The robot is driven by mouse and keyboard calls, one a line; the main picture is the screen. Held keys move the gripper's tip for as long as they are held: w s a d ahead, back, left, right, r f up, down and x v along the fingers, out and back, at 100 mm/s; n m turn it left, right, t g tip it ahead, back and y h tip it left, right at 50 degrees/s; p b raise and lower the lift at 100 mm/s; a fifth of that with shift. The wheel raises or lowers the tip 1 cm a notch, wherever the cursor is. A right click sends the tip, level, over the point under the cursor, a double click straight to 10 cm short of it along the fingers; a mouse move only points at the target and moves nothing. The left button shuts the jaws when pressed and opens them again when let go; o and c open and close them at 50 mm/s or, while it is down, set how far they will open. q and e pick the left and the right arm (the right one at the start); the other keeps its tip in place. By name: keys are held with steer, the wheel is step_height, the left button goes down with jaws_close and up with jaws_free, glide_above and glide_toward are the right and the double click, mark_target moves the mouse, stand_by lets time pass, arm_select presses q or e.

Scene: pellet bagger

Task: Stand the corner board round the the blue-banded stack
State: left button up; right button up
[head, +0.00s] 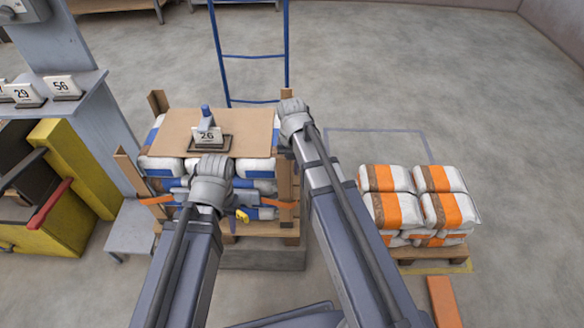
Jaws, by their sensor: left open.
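The blue-banded stack (165,165) of white bags stands on a wooden pallet (285,230), with a brown sheet (170,127) on top. Brown corner boards show at its back left (157,102), front left (128,172), front right (285,185) and back right (287,93). The front left one leans outward. An orange strap (157,200) crosses the front. My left gripper (212,168) is at the stack's front, open, its fingers mostly hidden behind the wrist. My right gripper (293,108) is by the right edge, close to the boards; its fingers are hidden, and I cannot tell whether it holds one.
A blue ladder-like frame (250,57) stands behind. An orange-banded stack (415,200) is on a pallet at right. A yellow machine (75,170) and grey step (130,232) are at left. Floor at back right is clear.

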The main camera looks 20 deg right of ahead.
steer(key=o, duration=0.3)
steer(key=shift+a, duration=0.1)
step_height(320, 180, up, 7)
steer(key=p, duration=0.7)
steer(key=shift+r+p, duration=0.45)
stand_by(0.4)
